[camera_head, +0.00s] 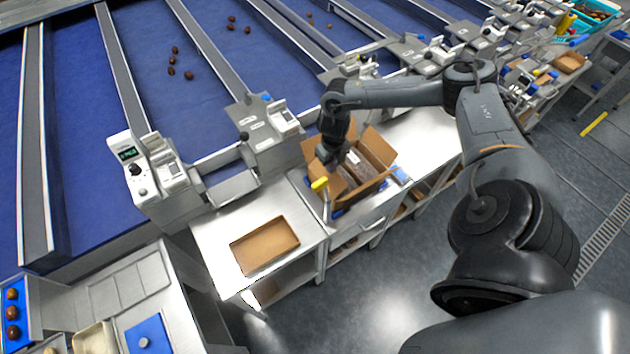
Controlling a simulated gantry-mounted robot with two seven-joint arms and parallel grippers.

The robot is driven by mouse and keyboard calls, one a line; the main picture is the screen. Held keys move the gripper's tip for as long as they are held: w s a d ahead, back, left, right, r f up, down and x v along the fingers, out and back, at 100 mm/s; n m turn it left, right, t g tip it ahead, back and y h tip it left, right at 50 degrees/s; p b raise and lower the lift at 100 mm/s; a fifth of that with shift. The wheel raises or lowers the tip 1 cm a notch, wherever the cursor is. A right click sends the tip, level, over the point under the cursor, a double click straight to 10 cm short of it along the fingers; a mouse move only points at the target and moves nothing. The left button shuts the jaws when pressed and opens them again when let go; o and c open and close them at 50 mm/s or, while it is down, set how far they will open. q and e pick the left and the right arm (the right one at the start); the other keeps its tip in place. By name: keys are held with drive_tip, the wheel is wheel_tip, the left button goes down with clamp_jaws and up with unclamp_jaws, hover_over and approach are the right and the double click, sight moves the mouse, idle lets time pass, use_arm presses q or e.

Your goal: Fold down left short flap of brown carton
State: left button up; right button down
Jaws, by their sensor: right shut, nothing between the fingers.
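The brown carton (362,192) stands open on the metal bench in the middle of the view, with flaps sticking up and outward. Something greyish or clear shows inside it. My right gripper (328,155) reaches in from the right and is shut and empty at the carton's left side, over the left flap area. The gripper and wrist hide part of that flap, so I cannot tell whether they touch it. My left gripper is not in view.
A yellow-topped tool (320,185) stands at the carton's front left. A shallow brown tray (264,246) lies on the bench to the left. Weighing units (150,168) line the blue conveyor (120,190) behind. The bench around the tray is clear.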

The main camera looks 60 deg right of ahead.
drive_tip(key=shift+f, duration=0.2)
drive_tip(key=shift+f+b, duration=0.55)
drive_tip(key=shift+f, duration=0.05)
drive_tip(key=shift+f+b, duration=0.8)
drive_tip(key=shift+f, duration=0.35)
drive_tip(key=shift+r, duration=0.15)
wheel_tip(320, 180, up, 10)
drive_tip(key=p, duration=0.8)
drive_tip(key=shift+p, duration=0.3)
drive_tip(key=shift+r+p, duration=0.4)
drive_tip(key=shift+r, duration=0.05)
